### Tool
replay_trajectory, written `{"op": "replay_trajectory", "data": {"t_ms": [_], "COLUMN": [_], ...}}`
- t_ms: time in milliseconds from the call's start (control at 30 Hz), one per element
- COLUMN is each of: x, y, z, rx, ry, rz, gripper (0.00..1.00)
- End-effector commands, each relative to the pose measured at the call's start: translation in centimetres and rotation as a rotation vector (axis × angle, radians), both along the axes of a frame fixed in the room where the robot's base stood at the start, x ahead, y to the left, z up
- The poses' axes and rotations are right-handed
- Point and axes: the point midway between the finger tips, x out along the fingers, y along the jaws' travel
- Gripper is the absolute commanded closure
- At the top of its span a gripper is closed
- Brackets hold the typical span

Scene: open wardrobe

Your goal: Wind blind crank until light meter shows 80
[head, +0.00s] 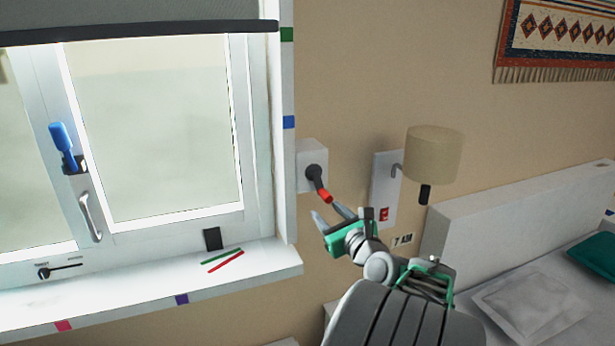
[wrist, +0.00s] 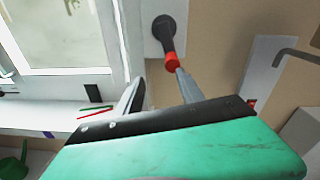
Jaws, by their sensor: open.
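The crank has a dark arm and a red knob (head: 325,196), and sits on a white box (head: 311,165) on the wall right of the window. The arm points down and slightly right. My gripper (head: 330,213) is open and empty just below the knob. In the wrist view the red knob (wrist: 171,61) is close to the right fingertip; I cannot tell whether they touch. The grey blind (head: 140,22) hangs at the window's top, its dark bottom bar near the upper frame. A small dark panel (head: 212,239) stands on the sill, possibly the light meter; no reading is legible.
A wall lamp (head: 433,154) and its plate with a red switch (head: 384,214) are right of my gripper. Green and red sticks (head: 226,261) lie on the sill (head: 150,305). A bed (head: 530,270) stands lower right. A blue-handled object (head: 61,140) is on the window frame.

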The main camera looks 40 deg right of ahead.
Motion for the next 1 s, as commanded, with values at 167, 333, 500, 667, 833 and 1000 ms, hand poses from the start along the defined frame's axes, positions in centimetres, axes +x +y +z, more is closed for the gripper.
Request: {"op": "replay_trajectory", "data": {"t_ms": [167,333,500,667,833,1000], "x": [-0.5,2.8,5.7,6.7,6.7,6.6], "y": [-2.0,-2.3,-3.1,-3.5,-3.6,-3.7], "z": [1.6,1.7,1.6,1.5,1.4,1.4], "rx": [0.112,0.112,0.109,0.107,0.107,0.106], "ry": [-0.096,-0.093,-0.091,-0.091,-0.091,-0.091], "rz": [-0.041,-0.029,-0.029,-0.032,-0.035,-0.036], "gripper": [0.55,0.55,0.55,0.55,0.55,0.66]}}
